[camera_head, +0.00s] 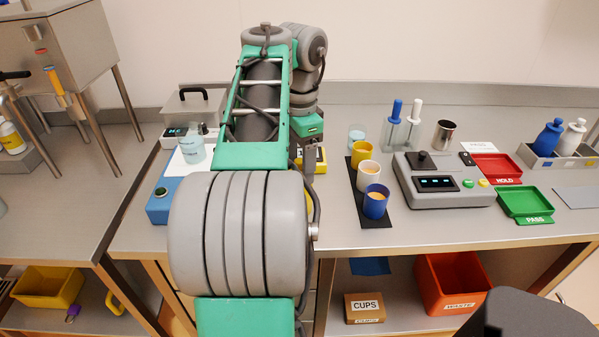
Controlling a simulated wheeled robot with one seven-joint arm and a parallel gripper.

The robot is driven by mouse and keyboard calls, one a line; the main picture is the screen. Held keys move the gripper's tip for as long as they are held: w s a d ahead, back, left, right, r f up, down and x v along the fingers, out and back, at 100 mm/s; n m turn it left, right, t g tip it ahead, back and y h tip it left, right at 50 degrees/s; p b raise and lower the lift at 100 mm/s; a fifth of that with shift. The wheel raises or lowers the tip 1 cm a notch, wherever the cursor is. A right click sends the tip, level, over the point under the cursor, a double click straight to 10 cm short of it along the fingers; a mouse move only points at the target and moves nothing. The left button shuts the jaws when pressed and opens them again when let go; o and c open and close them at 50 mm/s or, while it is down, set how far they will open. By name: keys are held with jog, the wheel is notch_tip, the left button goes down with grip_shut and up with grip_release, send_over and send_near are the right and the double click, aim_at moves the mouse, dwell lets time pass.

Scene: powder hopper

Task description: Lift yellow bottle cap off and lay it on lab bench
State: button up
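I cannot make out a yellow bottle cap for certain. A bottle with a yellow label (11,138) stands at the far left edge on a grey block, partly cut off by the frame. A yellow object (319,158) shows partly behind the end of my arm, on the bench; my arm hides most of it, so I cannot tell what it is. My gripper (308,170) points down beside it, small and mostly hidden. I cannot tell whether its fingers are open or whether they touch the yellow object. The lab bench (440,232) spans the middle and right.
Yellow, white and blue cups (375,202) stand on a black strip right of my gripper. A grey console (443,181), red tray (497,168) and green tray (526,203) lie further right. Blue and white bottles (548,137) stand in a holder. Bare bench lies along the front edge.

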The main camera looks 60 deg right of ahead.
jog(key=c, duration=1.3)
jog(key=shift+r+p, duration=0.45)
jog(key=shift+r, duration=0.1)
jog(key=r+p, duration=0.3)
jog(key=shift+s+r, duration=0.2)
jog(key=shift+r, duration=0.1)
jog(key=s+r+p, duration=1)
jog(key=s+r, duration=0.2)
jog(key=s, duration=0.1)
jog(key=shift+s+p, duration=0.35)
jog(key=shift+f, duration=0.1)
